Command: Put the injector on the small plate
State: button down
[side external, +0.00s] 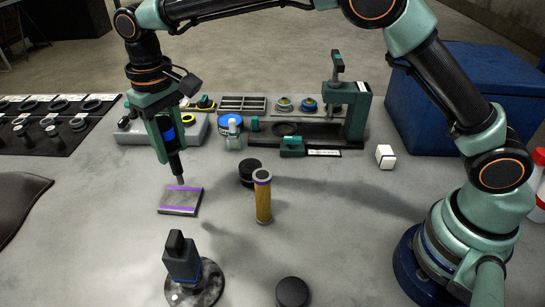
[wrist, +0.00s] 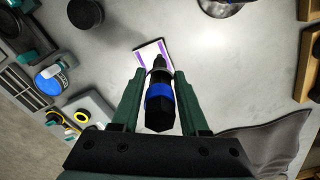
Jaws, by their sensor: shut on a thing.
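My gripper (side external: 168,137) is shut on the injector (side external: 174,160), a black, stepped cylinder with a blue band and a thin grey tip. The injector hangs nearly upright, tip down, over the far part of the small plate (side external: 180,208). The plate is a grey tile with purple stripes, lying flat on the table. Whether the tip touches the plate I cannot tell. In the wrist view, the injector (wrist: 159,103) sits between the two green fingers (wrist: 158,74), and its body partly hides the plate (wrist: 146,50).
Right of the plate stand a tan cylinder (side external: 263,200) and a black round part (side external: 246,180). In front, a black block (side external: 181,258) stands on a round dish (side external: 211,284). Behind are a grey box (side external: 155,132), a blue-lidded jar (side external: 232,138) and a green press (side external: 357,110).

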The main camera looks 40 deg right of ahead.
aim_at(182, 184)
jog(key=shift+f, duration=3.95)
jog(key=shift+f, duration=0.1)
jog(key=shift+c, duration=2.1)
grip_release()
jog(key=shift+f, duration=0.1)
